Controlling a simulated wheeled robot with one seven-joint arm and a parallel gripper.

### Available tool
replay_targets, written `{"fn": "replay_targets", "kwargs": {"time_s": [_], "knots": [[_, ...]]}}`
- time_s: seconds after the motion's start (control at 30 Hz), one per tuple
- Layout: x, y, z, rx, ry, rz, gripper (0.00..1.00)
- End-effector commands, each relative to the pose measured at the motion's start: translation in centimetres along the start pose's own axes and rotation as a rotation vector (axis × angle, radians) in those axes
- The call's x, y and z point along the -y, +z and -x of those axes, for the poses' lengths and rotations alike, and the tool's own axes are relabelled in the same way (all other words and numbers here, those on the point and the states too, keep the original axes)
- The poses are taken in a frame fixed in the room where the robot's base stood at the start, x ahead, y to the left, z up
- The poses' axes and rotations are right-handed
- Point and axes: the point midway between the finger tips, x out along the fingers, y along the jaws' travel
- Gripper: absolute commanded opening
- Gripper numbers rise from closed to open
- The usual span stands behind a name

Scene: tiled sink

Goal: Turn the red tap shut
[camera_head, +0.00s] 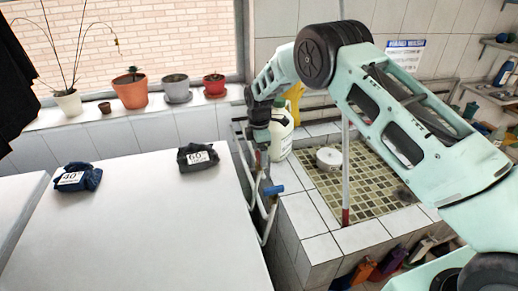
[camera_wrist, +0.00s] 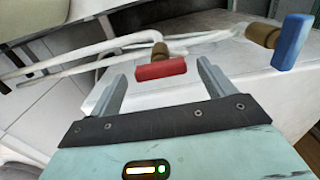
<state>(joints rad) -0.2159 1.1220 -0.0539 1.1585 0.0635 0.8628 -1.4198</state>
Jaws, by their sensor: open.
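The red tap (camera_wrist: 160,69) shows in the wrist view as a short red bar handle on a brass stem, lying roughly crosswise. My gripper (camera_wrist: 162,80) is open, with one finger to each side of the red handle. The handle is at the level of the fingertips; I cannot tell whether either finger touches it. In the head view my gripper (camera_head: 262,160) points down beside the tiled sink, and I cannot make out the red tap there.
A blue tap (camera_wrist: 291,42) on a similar brass stem is to the right; it also shows in the head view (camera_head: 273,190). White pipes (camera_wrist: 95,52) run behind the taps. A white jug (camera_head: 280,135) stands on the tiled sink ledge (camera_head: 310,228). A white worktop (camera_head: 130,235) is at left.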

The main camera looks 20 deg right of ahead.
Motion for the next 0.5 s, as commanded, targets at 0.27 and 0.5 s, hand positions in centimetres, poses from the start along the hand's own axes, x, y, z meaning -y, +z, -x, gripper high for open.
{"fn": "replay_targets", "kwargs": {"time_s": [0.27,0.5], "knots": [[0.0,-0.04,-0.7,-0.001,0.001,0.0,0.82],[0.01,-0.04,-0.68,-0.001,0.001,0.0,0.48]]}}
